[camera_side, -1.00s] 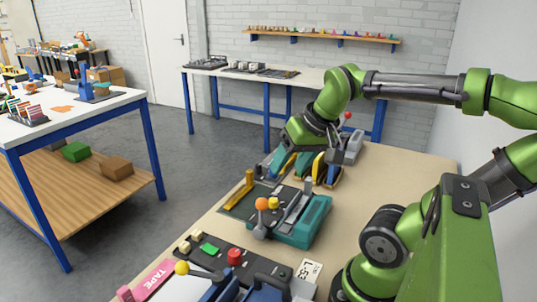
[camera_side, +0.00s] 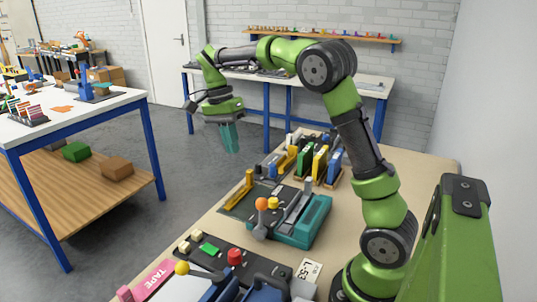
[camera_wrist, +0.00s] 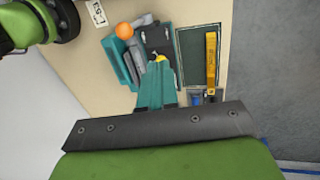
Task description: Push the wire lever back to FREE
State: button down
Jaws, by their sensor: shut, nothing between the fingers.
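A teal machine (camera_side: 300,228) sits on the wooden bench, with a grey lever topped by an orange ball (camera_side: 261,204) at its left end. A yellow knob (camera_side: 273,203) is beside the ball. In the wrist view the orange ball (camera_wrist: 124,30) and teal body (camera_wrist: 120,62) lie at upper left. No FREE mark is readable, so I cannot tell for sure which lever is the wire one. My gripper (camera_side: 231,150) has teal fingers, closed together and empty, in the air beyond and left of the machine. In the wrist view its fingertips (camera_wrist: 161,66) overlap the yellow knob.
A nearer machine has a yellow-ball lever (camera_side: 182,268) and a red knob (camera_side: 235,256).

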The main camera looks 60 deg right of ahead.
jog(key=s+a+f+m, duration=0.1)
jog(key=s+a+f, duration=0.1)
jog(key=s+f, duration=0.4)
jog(key=x, duration=0.4)
jog(key=shift+f, duration=0.15)
jog(key=shift+w, duration=0.1)
jog(key=shift+s+t, duration=1.2)
jog(key=shift+s, duration=1.45)
